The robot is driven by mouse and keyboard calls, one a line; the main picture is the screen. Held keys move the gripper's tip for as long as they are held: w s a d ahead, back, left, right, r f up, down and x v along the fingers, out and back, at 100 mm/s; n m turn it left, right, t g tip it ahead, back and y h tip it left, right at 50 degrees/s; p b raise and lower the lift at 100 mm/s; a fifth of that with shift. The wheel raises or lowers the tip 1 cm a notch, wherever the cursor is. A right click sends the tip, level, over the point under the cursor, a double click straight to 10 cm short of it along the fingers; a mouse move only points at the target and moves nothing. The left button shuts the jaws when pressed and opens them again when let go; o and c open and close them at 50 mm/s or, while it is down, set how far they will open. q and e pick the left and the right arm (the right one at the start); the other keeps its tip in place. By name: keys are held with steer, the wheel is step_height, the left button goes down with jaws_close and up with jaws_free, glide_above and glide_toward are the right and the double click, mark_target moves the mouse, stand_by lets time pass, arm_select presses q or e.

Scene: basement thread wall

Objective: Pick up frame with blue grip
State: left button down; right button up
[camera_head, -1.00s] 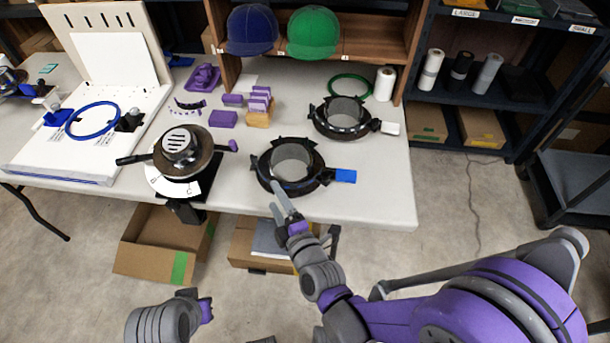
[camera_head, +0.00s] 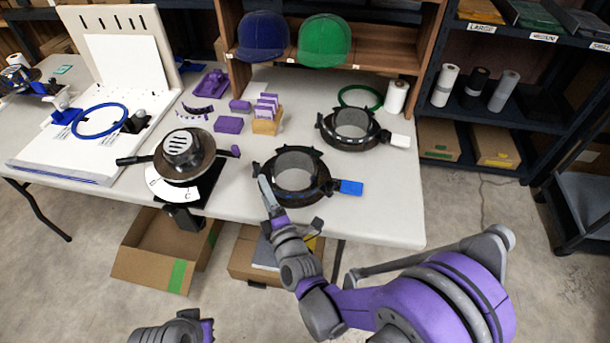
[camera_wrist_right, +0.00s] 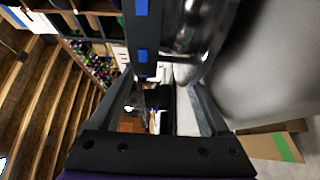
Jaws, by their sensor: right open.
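The frame with the blue grip is a black ring-shaped frame (camera_head: 323,192) around a grey cylinder, near the front edge of the white table. Its blue grip (camera_head: 351,187) sticks out to the right. My right gripper (camera_head: 291,208) is open and empty at the front of this frame, one finger at its left front side, the other lower right by the table edge. In the right wrist view a dark band of the frame with blue marks (camera_wrist_right: 141,30) lies ahead of the open fingers (camera_wrist_right: 148,95); contact cannot be told.
A similar black frame with a white grip (camera_head: 399,140) stands behind to the right. A round metal-topped station with a black handle (camera_head: 183,155) stands to the left. Purple blocks (camera_head: 229,125) and a card holder (camera_head: 266,126) lie behind. The table's right front (camera_head: 385,222) is clear.

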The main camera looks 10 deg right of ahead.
steer(key=x, duration=0.2)
steer(key=shift+w+f, duration=0.1)
steer(key=shift+w, duration=0.2)
jaws_close()
